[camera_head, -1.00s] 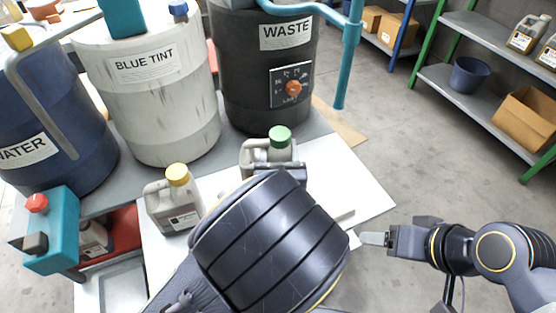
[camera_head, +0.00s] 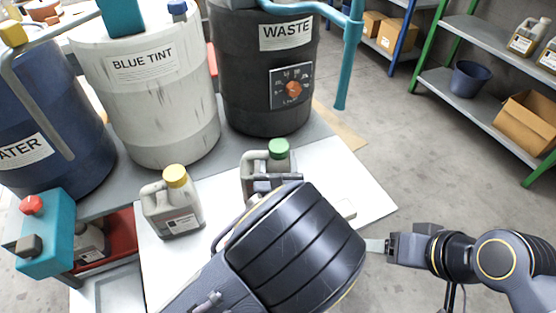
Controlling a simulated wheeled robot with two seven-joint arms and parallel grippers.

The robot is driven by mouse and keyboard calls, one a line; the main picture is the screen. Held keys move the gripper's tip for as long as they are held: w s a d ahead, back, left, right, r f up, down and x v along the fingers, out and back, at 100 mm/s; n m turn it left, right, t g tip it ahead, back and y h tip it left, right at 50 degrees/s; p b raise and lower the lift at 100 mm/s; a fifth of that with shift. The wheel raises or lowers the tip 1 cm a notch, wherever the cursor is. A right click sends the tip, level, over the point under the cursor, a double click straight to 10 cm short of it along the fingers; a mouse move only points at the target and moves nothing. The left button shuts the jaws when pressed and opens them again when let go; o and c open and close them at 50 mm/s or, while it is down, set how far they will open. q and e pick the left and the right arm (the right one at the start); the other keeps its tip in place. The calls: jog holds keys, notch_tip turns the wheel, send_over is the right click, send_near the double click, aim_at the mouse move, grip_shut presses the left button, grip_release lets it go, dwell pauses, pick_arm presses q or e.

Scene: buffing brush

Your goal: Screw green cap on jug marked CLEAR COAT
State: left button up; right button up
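A green cap (camera_head: 279,147) is at the top of a grey jug (camera_head: 254,161) near the back of the white table. I cannot tell whether it is screwed on or held there. The jug's label is hidden behind my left arm. Another grey jug (camera_head: 161,212) with a yellow cap (camera_head: 175,176) stands to the left; its label is too small to read. My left gripper (camera_head: 276,183) is in front of the green-capped jug, mostly hidden by its own wrist, so its fingers do not show clearly. My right gripper (camera_head: 378,246) is off the table's right edge, seen side-on, with nothing visible in it.
Barrels marked BLUE TINT (camera_head: 150,110) and WASTE (camera_head: 262,80) stand behind the table, with a blue barrel (camera_head: 45,130) at left. A red tray (camera_head: 120,240) holds another jug (camera_head: 90,243). The white table (camera_head: 350,180) is bare at right. A shelf (camera_head: 490,110) stands far right.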

pick_arm(q)
jog(key=o, duration=0.4)
jog(key=shift+o, duration=0.2)
jog(key=shift+r, duration=0.3)
jog(key=s+p, duration=0.2)
jog(key=s, duration=1)
jog(key=shift+f, duration=0.1)
jog(key=shift+s, duration=0.1)
